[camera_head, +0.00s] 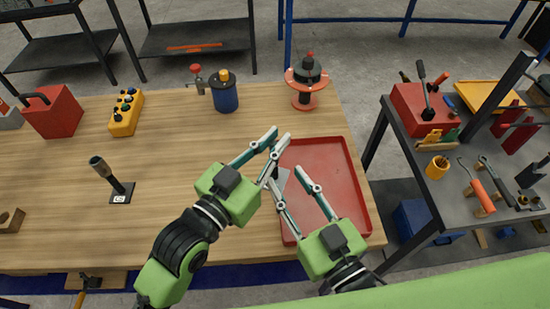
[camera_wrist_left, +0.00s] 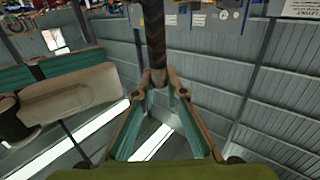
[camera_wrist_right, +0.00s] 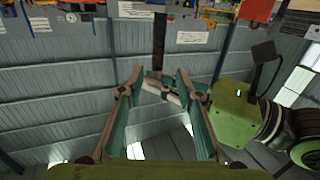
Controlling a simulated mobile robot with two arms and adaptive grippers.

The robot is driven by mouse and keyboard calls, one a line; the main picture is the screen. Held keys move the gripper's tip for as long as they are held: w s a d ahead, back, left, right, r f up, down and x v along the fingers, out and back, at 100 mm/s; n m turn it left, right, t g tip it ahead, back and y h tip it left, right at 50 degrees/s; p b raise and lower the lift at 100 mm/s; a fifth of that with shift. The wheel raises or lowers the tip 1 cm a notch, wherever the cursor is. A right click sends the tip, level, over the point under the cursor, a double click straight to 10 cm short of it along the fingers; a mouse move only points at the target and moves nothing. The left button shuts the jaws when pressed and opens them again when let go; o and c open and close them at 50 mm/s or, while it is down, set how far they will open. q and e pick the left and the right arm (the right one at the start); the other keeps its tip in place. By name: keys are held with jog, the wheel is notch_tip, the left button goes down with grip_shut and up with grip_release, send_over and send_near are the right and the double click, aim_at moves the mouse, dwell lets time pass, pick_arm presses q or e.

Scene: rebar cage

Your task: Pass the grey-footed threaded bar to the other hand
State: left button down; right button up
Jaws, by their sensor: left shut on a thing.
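My left gripper (camera_head: 276,138) is shut on the threaded bar, a dark ribbed rod (camera_wrist_left: 153,35) that stands out from its fingertips in the left wrist view. In the head view a piece of the bar's grey foot (camera_head: 281,178) shows below the left fingers, over the tray; the rest of the bar is mostly hidden. My right gripper (camera_head: 286,178) is lower, its fingers apart on either side of the foot in that view. In the right wrist view the bar (camera_wrist_right: 159,38) and the left fingertips show between and beyond the open right fingers; contact cannot be told.
A red tray (camera_head: 335,165) lies under the grippers at the table's right end. A red-and-black round device (camera_head: 307,82) and a blue can (camera_head: 224,97) stand behind. A dark upright piece on a square base (camera_head: 120,190) stands left.

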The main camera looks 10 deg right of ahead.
pick_arm(q)
jog(key=shift+r, duration=0.15)
pick_arm(e)
jog(key=x, duration=0.8)
grip_shut()
pick_arm(q)
jog(key=c, duration=2)
grip_release()
pick_arm(e)
jog(key=shift+r, duration=0.1)
pick_arm(q)
jog(key=shift+o, duration=0.2)
